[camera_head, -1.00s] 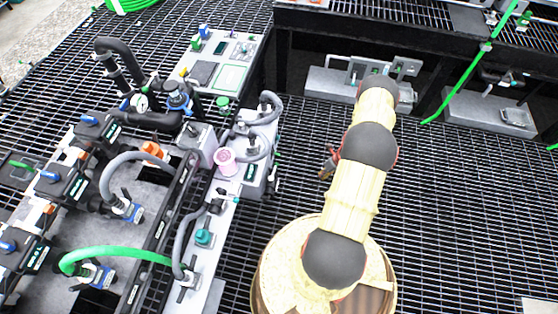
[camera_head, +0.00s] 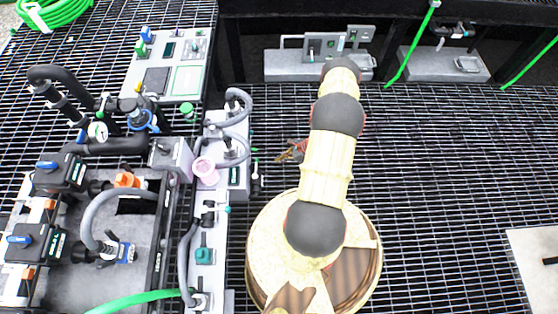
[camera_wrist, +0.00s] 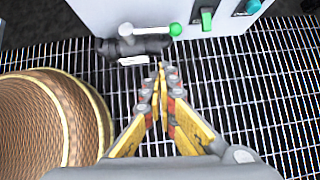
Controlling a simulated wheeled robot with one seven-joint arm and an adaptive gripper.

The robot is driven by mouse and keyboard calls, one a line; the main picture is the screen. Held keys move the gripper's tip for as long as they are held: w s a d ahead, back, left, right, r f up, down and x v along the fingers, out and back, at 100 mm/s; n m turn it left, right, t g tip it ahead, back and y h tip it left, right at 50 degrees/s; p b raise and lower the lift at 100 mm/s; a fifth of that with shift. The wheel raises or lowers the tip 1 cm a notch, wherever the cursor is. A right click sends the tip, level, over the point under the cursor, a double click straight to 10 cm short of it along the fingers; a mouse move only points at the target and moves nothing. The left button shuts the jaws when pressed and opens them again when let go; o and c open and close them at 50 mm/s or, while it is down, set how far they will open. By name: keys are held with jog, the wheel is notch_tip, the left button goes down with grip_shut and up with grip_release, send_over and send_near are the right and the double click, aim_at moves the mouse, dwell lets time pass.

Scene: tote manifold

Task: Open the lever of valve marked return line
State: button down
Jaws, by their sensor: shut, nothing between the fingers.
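A small valve (camera_wrist: 135,42) with a dark body, pale handle and green-tipped lever (camera_wrist: 175,30) sits low beside a light grey cabinet wall in the wrist view. A white tag (camera_wrist: 133,61) is on it; its text is too small to read. Its lever lies roughly sideways. My gripper (camera_wrist: 163,70) has its fingers together and empty, pointing at the space just below and right of the valve, apparently apart from it. In the head view my gripper (camera_head: 285,155) is right of the grey cabinet, partly hidden by my arm. I cannot read which valve is marked return line.
Blue-handled valves (camera_head: 46,165) and hoses stand on the skid at left. A green switch (camera_wrist: 206,19) and a teal knob (camera_wrist: 253,6) are on the cabinet wall. Open grating floor (camera_head: 440,180) lies at right, with a pale panel (camera_head: 535,262) near the right edge.

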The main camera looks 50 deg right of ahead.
aim_at(256, 168)
jog(key=b+x, duration=0.1)
jog(key=x, duration=0.4)
jog(key=w+a+r+b+x, duration=0.1)
jog(key=b+x, duration=0.1)
jog(key=x, duration=0.3)
jog(key=shift+w+r, duration=0.2)
jog(key=shift+w, duration=0.1)
jog(key=shift+a, duration=0.15)
jog(key=shift+w+a+b, duration=0.3)
jog(key=shift+w+b, duration=0.15)
jog(key=shift+w, duration=0.2)
